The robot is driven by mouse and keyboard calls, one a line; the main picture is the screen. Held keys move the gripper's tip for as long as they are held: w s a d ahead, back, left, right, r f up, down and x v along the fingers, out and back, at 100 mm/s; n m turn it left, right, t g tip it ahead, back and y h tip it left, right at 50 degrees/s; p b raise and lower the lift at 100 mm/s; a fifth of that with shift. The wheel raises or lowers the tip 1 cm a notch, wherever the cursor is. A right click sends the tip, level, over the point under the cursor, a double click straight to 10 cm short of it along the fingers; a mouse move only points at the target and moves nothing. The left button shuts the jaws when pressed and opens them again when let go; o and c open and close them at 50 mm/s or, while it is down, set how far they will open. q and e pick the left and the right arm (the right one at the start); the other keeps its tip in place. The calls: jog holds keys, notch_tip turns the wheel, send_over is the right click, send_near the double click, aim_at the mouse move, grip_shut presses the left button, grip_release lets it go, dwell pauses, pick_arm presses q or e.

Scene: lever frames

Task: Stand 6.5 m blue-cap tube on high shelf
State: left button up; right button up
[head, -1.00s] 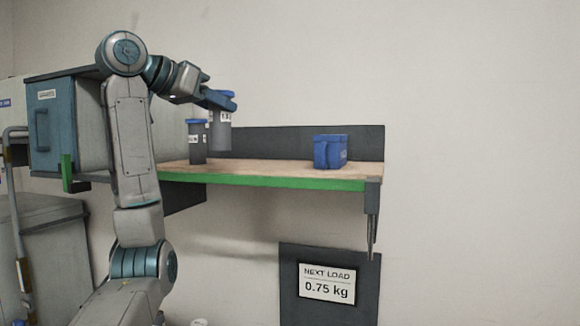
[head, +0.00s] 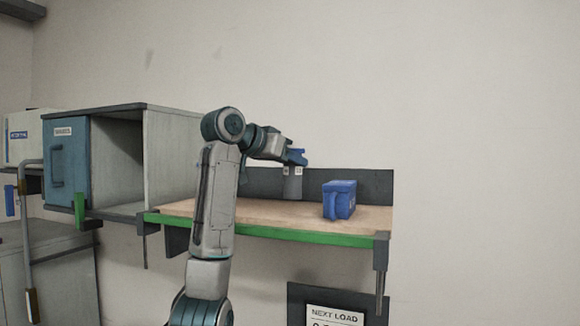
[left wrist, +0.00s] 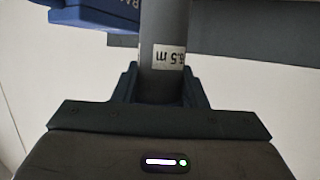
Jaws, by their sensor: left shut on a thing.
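My left gripper (head: 293,157) is shut on a grey tube (head: 292,186), which hangs upright below it over the shelf. In the left wrist view the tube (left wrist: 163,25) sits between the jaws, with a white upside-down label ending in ".5 m"; its first digit is hard to read. Its cap is hidden by the gripper. The wooden shelf (head: 270,215) has a green front edge. The tube is left of the blue bin, and I cannot tell whether its base touches the board. My right gripper is not in view.
The blue bin (head: 340,200) stands on the shelf to the right and shows in the left wrist view (left wrist: 95,14). A dark back panel (head: 350,178) rises behind. An open grey cabinet (head: 170,150) with a blue door is at left. A load sign (head: 335,314) hangs below.

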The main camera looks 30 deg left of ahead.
aim_at(285, 173)
pick_arm(q)
notch_tip(285, 173, down, 2)
jog(key=shift+s+f+p, duration=0.1)
jog(key=shift+f+p, duration=0.1)
jog(key=shift+p, duration=0.55)
jog(key=shift+f, duration=0.35)
jog(key=shift+a+f, duration=0.1)
jog(key=shift+f, duration=0.2)
jog(key=o, duration=0.9)
jog(key=shift+o, duration=1.2)
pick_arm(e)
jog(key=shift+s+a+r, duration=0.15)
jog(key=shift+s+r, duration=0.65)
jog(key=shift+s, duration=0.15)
